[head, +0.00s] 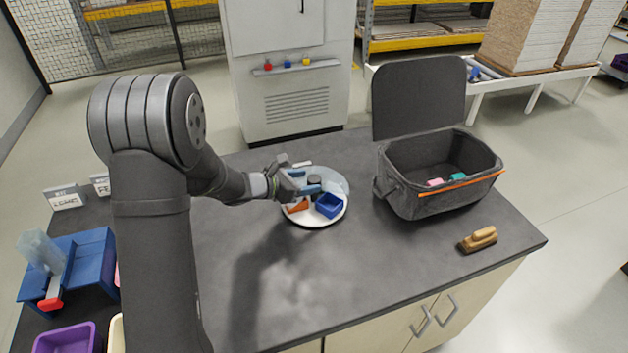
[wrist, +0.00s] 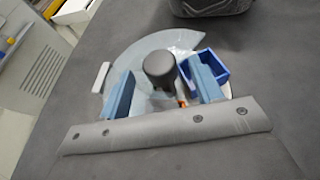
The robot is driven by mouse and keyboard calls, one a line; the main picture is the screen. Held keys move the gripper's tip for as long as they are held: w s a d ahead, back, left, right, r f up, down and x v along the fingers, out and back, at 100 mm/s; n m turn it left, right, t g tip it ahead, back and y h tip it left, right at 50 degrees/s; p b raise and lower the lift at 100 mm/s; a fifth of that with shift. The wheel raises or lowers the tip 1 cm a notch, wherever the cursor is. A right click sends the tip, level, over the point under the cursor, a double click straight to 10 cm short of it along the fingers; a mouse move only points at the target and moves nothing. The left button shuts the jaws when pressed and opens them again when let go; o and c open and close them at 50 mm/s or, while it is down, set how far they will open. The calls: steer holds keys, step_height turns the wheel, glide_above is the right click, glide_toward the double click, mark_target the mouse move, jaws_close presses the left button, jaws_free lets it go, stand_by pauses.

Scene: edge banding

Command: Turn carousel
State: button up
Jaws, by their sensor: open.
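The carousel (head: 318,224) is a round white plate on the dark worktop, with a clear cover over part of it. A dark round knob (head: 314,180) stands at its middle. A blue open bin (head: 329,206) and an orange piece (head: 298,206) show on its near side. My gripper (head: 306,184) is over the carousel with its blue fingers apart. In the wrist view, the knob (wrist: 159,68) shows between the two fingers (wrist: 162,82), with gaps on both sides. The blue bin (wrist: 208,66) is partly hidden behind the right finger.
A dark grey lidded bin (head: 440,200) with pink and teal items stands right of the carousel. A wooden-handled brush (head: 478,239) lies near the right edge. A small white strip (wrist: 101,76) lies beside the carousel. The worktop's front middle is clear.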

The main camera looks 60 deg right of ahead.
steer(key=shift+x, duration=1.8)
jaws_close()
